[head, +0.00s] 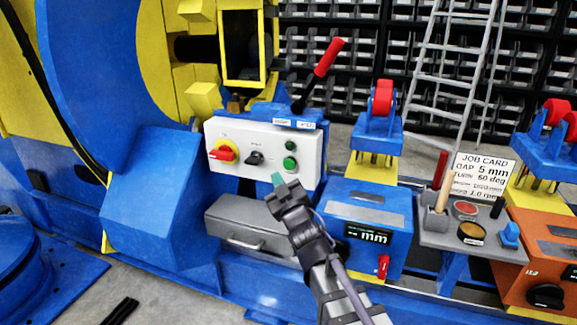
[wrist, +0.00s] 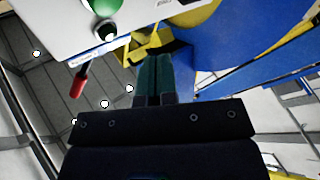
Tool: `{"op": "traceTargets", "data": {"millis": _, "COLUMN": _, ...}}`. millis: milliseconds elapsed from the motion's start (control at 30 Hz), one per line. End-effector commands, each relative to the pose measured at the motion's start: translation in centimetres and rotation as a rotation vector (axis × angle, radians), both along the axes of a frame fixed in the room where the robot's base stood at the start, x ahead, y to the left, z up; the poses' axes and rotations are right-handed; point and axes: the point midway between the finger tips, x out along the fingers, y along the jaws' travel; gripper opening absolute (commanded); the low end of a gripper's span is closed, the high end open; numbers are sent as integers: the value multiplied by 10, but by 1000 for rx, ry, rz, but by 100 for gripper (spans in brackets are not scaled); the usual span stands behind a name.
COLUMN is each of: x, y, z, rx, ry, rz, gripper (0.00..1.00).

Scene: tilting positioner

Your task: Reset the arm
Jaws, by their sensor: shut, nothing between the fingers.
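My gripper (head: 278,181) is in front of the lower right part of a white control panel (head: 225,139) in the head view. Its green fingertips are together and hold nothing. The shut fingers also show in the wrist view (wrist: 155,75), pointing up the picture, with a green button (wrist: 101,8) on the panel beyond them to the left. I cannot tell whether the fingertips touch the panel. My arm comes up from the bottom middle of the head view.
The panel carries a red-and-yellow switch (head: 222,152), a black knob (head: 254,158) and green buttons (head: 290,163). A red-handled lever (head: 328,57) stands above it. A grey drawer box (head: 236,230) is below. A blue unit (head: 372,215) and a grey tool table (head: 455,238) stand to the right.

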Motion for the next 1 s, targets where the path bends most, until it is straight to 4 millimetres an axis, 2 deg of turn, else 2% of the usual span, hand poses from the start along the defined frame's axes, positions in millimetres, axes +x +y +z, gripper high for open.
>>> {"op": "traceTargets", "data": {"millis": 467, "x": 0, "y": 0, "z": 0, "rx": 0, "ry": 0, "rz": 0, "gripper": 0}}
{"op": "traceTargets", "data": {"millis": 567, "x": 4, "y": -3, "z": -8, "rx": -10, "ry": 47, "rz": -22, "gripper": 0}}
{"op": "traceTargets", "data": {"millis": 667, "x": 12, "y": -16, "z": -39, "rx": -29, "ry": 237, "rz": -102, "gripper": 0}}
{"op": "traceTargets", "data": {"millis": 767, "x": 3, "y": -43, "z": -94, "rx": -46, "ry": 569, "rz": -228, "gripper": 0}}
{"op": "traceTargets", "data": {"millis": 800, "x": -8, "y": -58, "z": -118, "rx": -52, "ry": 717, "rz": -282, "gripper": 0}}
{"op": "traceTargets", "data": {"millis": 900, "x": -44, "y": -93, "z": -166, "rx": -59, "ry": 1052, "rz": -395, "gripper": 0}}
{"op": "traceTargets", "data": {"millis": 1000, "x": -88, "y": -120, "z": -197, "rx": -60, "ry": 1337, "rz": -475, "gripper": 0}}
